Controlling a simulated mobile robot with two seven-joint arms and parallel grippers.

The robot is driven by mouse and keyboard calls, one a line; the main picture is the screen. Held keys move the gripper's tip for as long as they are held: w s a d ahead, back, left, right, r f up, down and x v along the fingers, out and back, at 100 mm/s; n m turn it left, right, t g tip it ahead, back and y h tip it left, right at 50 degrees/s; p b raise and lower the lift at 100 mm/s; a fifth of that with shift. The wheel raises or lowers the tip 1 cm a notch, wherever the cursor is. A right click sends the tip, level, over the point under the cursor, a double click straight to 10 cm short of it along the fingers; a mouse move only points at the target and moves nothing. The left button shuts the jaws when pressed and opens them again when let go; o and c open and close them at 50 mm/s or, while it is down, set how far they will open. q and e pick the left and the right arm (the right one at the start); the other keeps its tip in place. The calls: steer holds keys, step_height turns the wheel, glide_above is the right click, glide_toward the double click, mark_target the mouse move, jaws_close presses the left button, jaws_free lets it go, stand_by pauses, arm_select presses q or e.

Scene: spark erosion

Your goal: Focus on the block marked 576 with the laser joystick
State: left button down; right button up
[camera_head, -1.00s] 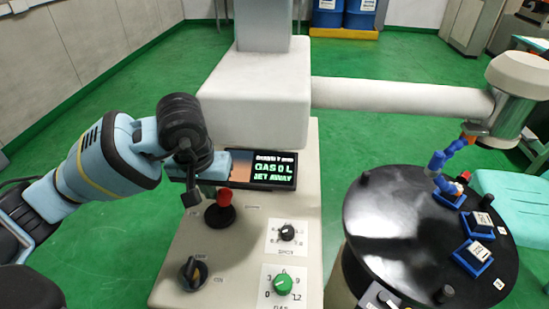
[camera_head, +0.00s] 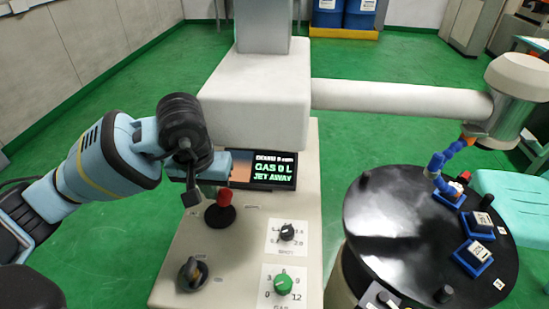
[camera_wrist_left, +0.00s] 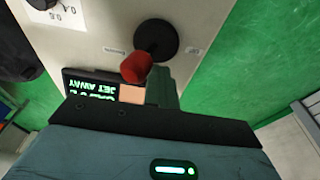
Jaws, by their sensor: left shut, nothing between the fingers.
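The laser joystick, a red knob on a black round base (camera_head: 223,198), stands on the console below the display. My left gripper (camera_head: 191,196) is shut and empty, just left of the knob. In the left wrist view its fingers (camera_wrist_left: 160,88) are beside the red knob (camera_wrist_left: 136,67); I cannot tell whether they touch. Light blocks in blue holders sit on the round black table: one at the back (camera_head: 449,196), one in the middle (camera_head: 480,222) and one in front (camera_head: 476,254). Their numbers are too small to read, so I cannot pick out 576. My right gripper is not in view.
A small display (camera_head: 272,170) shows green text, partly "JET AWAY". A blue nozzle (camera_head: 440,160) hangs over the back block from the white arm (camera_head: 400,97). The console also carries a black knob (camera_head: 192,273), a small dial (camera_head: 287,232) and a green dial (camera_head: 283,285).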

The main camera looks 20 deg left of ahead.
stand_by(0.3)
arm_select(q)
steer(key=shift+s+a+b, duration=0.2)
steer(key=shift+a, duration=0.55)
steer(key=shift+s+a+b, duration=0.15)
steer(key=shift+a, duration=0.55)
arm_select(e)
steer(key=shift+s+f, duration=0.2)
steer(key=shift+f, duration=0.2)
